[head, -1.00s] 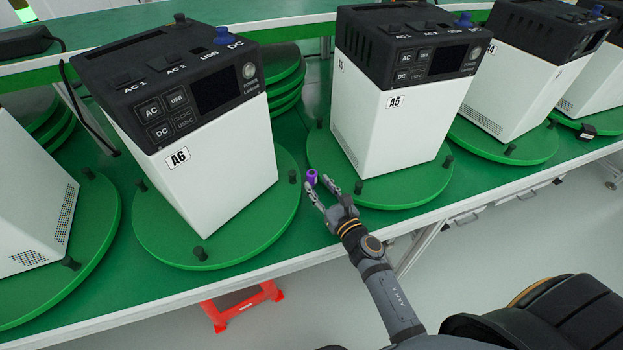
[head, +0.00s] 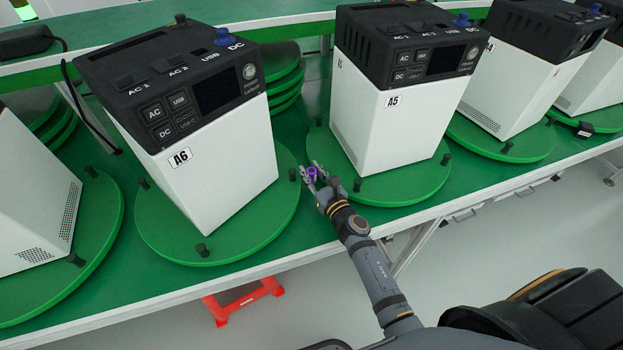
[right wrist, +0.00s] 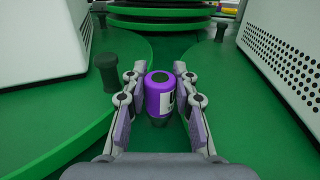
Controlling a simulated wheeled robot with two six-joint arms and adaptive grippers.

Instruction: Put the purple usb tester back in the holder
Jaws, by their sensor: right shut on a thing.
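The purple usb tester (head: 312,173) is a small purple cylinder with a dark top, at the gap between the green discs under units A6 and A5. My right gripper (head: 313,171) is shut on it. In the right wrist view the tester (right wrist: 160,95) stands upright between the two fingers, with a white label on its right side. Its lower end is partly in shadow, so I cannot tell whether it touches the table. I cannot make out the holder for certain. My left gripper is not in view.
White power units A6 (head: 215,185) and A5 (head: 400,130) stand on green discs (head: 225,245) with black pegs (head: 202,250). A raised green shelf runs behind. A red stool (head: 243,300) is below the table.

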